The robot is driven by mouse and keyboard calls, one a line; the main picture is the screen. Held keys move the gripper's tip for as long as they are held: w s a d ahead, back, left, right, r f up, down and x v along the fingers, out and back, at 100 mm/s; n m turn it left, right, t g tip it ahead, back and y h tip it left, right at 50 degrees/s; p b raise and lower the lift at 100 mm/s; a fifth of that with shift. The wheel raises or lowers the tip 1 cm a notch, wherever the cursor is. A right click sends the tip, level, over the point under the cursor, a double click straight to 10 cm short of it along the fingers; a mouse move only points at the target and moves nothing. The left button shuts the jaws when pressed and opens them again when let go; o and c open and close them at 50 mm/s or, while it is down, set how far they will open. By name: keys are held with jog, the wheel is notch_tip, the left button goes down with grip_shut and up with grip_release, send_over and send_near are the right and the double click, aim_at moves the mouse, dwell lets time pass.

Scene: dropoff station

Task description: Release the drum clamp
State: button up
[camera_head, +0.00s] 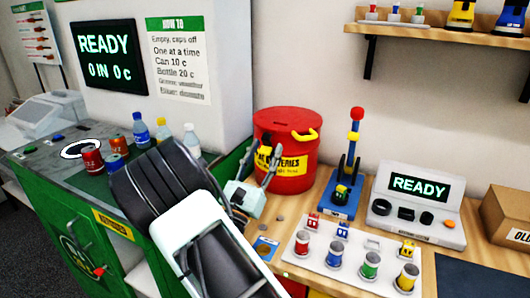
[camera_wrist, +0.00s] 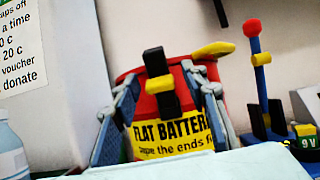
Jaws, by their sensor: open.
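A red drum (camera_head: 285,130) stands on the wooden bench, with a yellow label reading "FLAT BATTERIES" in the wrist view (camera_wrist: 172,140). On its front is a black upright piece with a yellow block (camera_wrist: 160,84), which looks like the clamp. It also shows in the head view (camera_head: 264,157). A yellow lever (camera_head: 305,135) sticks out at the drum's upper right; it also shows in the wrist view (camera_wrist: 213,49). My gripper (camera_wrist: 160,76) is open in front of the drum. In the wrist view its fingers appear on either side of the black-and-yellow piece; contact cannot be told.
Right of the drum stands a blue-based press with a red-knobbed lever (camera_head: 352,150). A white tray (camera_head: 335,262) holds several small cans and batteries. A grey READY unit (camera_head: 418,205) is further right. Cans and bottles (camera_head: 142,131) stand on the left counter.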

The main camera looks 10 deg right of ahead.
jog(key=v, duration=1.2)
